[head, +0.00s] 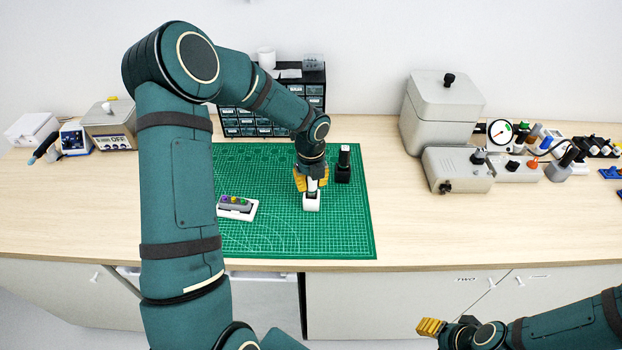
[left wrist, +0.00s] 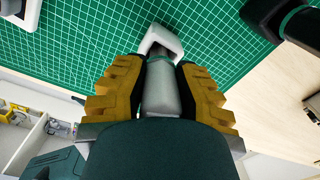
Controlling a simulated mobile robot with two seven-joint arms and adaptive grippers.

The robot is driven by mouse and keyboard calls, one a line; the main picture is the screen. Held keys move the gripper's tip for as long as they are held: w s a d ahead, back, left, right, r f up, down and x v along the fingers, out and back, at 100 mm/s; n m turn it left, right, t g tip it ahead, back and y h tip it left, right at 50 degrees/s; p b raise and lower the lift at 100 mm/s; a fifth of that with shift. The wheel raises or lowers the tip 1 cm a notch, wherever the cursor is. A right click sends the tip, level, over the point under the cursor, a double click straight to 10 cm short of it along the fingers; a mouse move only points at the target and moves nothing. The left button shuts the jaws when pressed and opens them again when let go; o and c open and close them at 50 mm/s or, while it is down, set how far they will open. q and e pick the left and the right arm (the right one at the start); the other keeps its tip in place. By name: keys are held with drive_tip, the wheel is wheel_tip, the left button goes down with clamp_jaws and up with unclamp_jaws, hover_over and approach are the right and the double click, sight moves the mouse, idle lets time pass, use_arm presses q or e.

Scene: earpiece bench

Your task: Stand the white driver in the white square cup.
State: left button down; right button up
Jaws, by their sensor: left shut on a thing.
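My left gripper (head: 311,178) is shut on the white driver (head: 311,186), over the green mat. In the left wrist view the driver's pale handle (left wrist: 161,90) lies between the yellow fingers (left wrist: 162,95), with a green band near its far end. The white square cup (head: 311,203) stands on the mat right below the driver, and its rim shows in the left wrist view (left wrist: 160,38). The driver's lower end is at the cup's opening; how deep it reaches is hard to tell. My right gripper (head: 431,327) is at the lower right, away from the bench things; its finger gap is unclear.
A black cup holding a dark driver (head: 343,165) stands close to the right of the white cup. Drawers (head: 250,125) stand behind. Grey boxes (head: 458,168) stand at right. The mat's front right is clear.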

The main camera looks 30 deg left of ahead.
use_arm(q)
drive_tip(key=shift+f, duration=0.35)
drive_tip(key=shift+f, duration=0.3)
idle(0.6)
drive_tip(key=c, duration=0.8)
unclamp_jaws()
drive_tip(key=shift+r, duration=0.1)
wheel_tip(320, 180, up, 12)
drive_tip(key=shift+s+d+f, duration=0.1)
